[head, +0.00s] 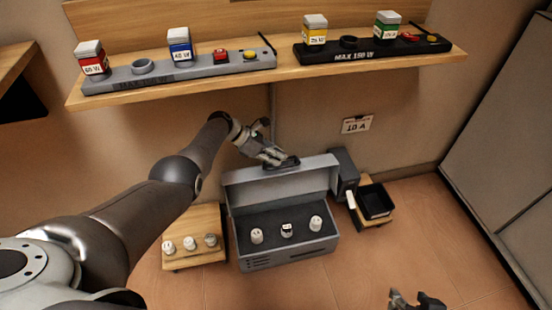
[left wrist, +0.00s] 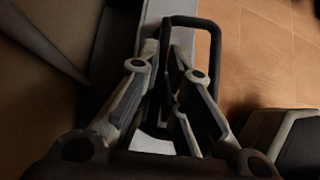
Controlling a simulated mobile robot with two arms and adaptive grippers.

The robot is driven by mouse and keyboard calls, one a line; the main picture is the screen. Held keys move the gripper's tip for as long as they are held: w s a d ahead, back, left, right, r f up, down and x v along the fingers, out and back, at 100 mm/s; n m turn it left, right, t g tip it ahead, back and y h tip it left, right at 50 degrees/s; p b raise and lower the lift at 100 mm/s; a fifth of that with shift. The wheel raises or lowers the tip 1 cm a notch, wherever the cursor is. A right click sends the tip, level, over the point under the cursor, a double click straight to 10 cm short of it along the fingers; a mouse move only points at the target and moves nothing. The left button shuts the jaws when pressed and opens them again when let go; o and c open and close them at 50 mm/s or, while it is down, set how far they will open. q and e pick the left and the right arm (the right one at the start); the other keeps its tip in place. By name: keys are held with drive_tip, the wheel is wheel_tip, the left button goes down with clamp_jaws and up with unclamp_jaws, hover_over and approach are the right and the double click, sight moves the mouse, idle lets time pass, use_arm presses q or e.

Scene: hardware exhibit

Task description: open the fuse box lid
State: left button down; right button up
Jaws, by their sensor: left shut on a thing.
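The grey fuse box (head: 290,257) stands on the floor below the shelf. In the left wrist view the handle (left wrist: 214,50) runs between the fingers, and the lid's edge (left wrist: 155,14) shows behind. My right gripper (head: 416,301) is at the bottom edge, partly cut off, away from the box.
The wooden shelf (head: 280,78) with two lamp panels hangs above. A "10 A" sign (head: 356,124) is on the wall.

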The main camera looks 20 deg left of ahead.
use_arm(q)
drive_tip(key=shift+f, duration=0.2)
drive_tip(key=c, duration=1.5)
unclamp_jaws()
drive_tip(key=shift+c, duration=0.2)
drive_tip(key=shift+a+r, duration=0.15)
drive_tip(key=shift+v, duration=0.9)
drive_tip(key=v, duration=1)
